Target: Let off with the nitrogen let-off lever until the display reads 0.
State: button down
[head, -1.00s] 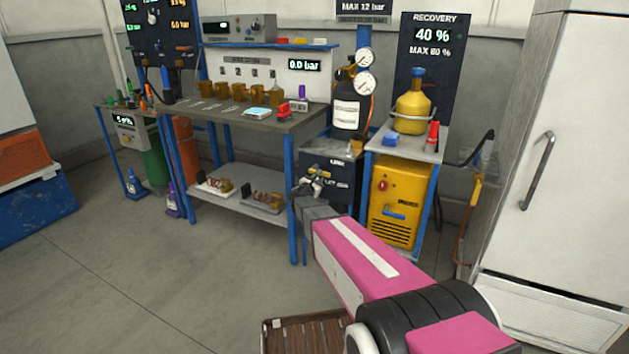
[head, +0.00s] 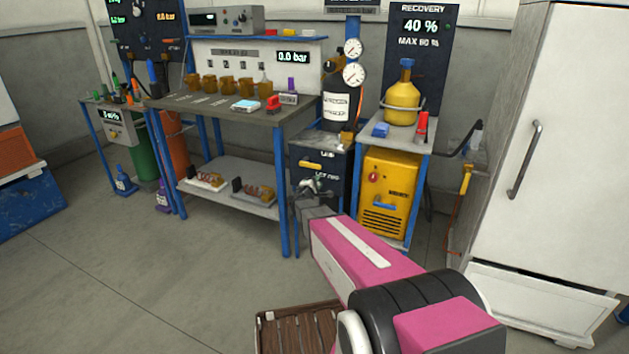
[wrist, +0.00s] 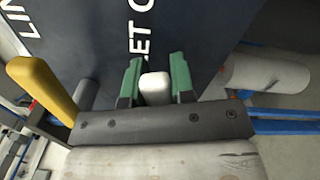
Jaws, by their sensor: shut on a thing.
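The dark nitrogen cabinet (head: 337,170) stands right of the bench, below a black cylinder with two gauges. Its face carries a yellow lever (head: 311,164) under a LINE label and a LET OFF label. My gripper (head: 310,187) is at the cabinet's lower front. In the wrist view its green fingers (wrist: 156,80) are shut on the pale end of the let-off lever (wrist: 155,86), just under the LET OFF lettering. The yellow lever (wrist: 42,88) is apart, left of the fingers. In the head view my gripper hides most of the let-off lever. A bench display (head: 293,57) reads 0.0 bar.
The blue-legged workbench (head: 275,116) is left of the cabinet. A yellow recovery machine (head: 388,200) stands close on the right under a yellow cylinder (head: 402,103). A white cabinet (head: 565,150) is at far right. The sign above the black cylinder is cut off.

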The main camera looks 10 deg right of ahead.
jog(key=shift+s+d+f+m, duration=0.1)
jog(key=shift+f+m, duration=0.45)
jog(key=shift+m, duration=0.4)
jog(key=shift+s+f+m, duration=0.1)
jog(key=shift+f+m, duration=0.45)
jog(key=shift+m, duration=0.4)
jog(key=c, duration=1)
grip_release()
jog(key=shift+o, duration=0.2)
jog(key=v, duration=1)
jog(key=shift+s+a, duration=0.2)
jog(key=shift+s, duration=0.05)
